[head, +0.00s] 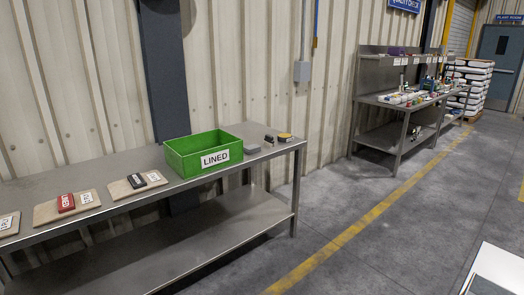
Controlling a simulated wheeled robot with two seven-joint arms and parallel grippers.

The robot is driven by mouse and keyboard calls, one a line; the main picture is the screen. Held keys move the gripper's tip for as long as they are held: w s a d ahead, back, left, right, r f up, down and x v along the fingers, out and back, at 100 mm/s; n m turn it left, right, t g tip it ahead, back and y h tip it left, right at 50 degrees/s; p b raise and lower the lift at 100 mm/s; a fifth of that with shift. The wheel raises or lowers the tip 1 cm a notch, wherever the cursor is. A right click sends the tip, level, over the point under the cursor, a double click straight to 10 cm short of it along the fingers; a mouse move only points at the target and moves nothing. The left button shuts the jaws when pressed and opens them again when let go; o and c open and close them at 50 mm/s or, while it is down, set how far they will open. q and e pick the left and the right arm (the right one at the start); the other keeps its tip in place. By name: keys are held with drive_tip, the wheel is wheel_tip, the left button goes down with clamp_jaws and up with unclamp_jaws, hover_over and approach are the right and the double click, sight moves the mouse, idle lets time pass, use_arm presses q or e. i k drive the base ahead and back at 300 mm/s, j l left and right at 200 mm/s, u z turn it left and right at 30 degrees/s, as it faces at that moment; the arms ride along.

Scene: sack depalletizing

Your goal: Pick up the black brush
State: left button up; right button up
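Neither of my grippers is in view. A small dark block (136,180), possibly the black brush, lies on a tan board with a white label at the left part of the near metal table (110,168). Another small black item (269,139) sits near the right end of that table, beside a yellow-and-black item (285,137). Both dark items are too small to tell which is a brush.
A green crate (178,160) labelled LINED and a grey block (251,149) stand on the table. A red block (66,202) lies on another board. A cluttered workbench (369,99) and stacked white sacks (474,85) stand farther back. The floor by the yellow line (345,237) is clear.

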sight(269, 142)
drive_tip(key=i, duration=0.7)
drive_tip(key=i+u, duration=0.15)
drive_tip(key=i, duration=0.5)
drive_tip(key=i+l, duration=0.2)
drive_tip(key=i, duration=0.5)
drive_tip(key=i+l+u, duration=0.1)
drive_tip(key=i+u, duration=0.25)
drive_tip(key=i+l+u, duration=0.3)
drive_tip(key=i, duration=0.25)
drive_tip(key=i+l+u, duration=0.35)
drive_tip(key=i, duration=0.1)
